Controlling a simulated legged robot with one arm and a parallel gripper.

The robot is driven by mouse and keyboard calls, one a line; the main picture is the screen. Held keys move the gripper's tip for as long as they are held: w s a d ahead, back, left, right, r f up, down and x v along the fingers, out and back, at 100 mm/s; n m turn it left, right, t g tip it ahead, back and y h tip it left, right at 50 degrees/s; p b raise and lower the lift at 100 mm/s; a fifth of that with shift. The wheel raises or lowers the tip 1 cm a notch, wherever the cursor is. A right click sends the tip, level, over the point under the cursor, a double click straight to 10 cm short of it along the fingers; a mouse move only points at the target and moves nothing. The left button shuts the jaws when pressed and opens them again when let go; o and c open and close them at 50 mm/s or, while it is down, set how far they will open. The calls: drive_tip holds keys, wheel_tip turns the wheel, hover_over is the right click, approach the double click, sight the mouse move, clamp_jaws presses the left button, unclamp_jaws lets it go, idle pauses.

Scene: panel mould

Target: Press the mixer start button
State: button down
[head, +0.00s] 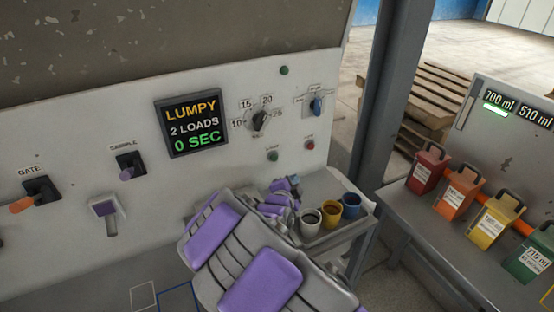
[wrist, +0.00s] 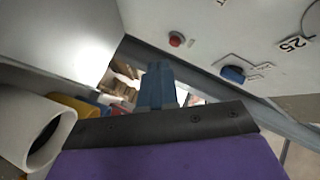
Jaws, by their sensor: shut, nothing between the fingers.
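The sloped panel (head: 215,80) carries a small green button (head: 273,155) and, to its right, a red button (head: 310,144). Their labels are too small to read, so I cannot confirm which is the mixer start. My gripper (head: 292,183) is shut and empty, below and slightly right of the green button, apart from it in the picture. In the wrist view, the red button (wrist: 176,39) shows at the upper middle; the green button is not seen. The dark edge and purple part of my gripper fill the bottom.
A display (head: 192,122) reads LUMPY, 2 LOADS, 0 SEC. A dial (head: 260,121) and blue knob (head: 316,105) sit above the buttons. Cups (head: 331,214) stand on a shelf beside my gripper. A grey post (head: 385,90) and coloured containers (head: 460,187) are at right.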

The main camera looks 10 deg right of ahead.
sight(274, 157)
drive_tip(key=w+a+p, duration=0.3)
drive_tip(key=w+p, duration=0.3)
drive_tip(key=w, duration=0.2)
drive_tip(key=shift+a, duration=0.2)
drive_tip(key=shift+d, duration=0.1)
idle(0.5)
drive_tip(key=shift+w, duration=0.1)
idle(1.3)
drive_tip(key=shift+w, duration=0.3)
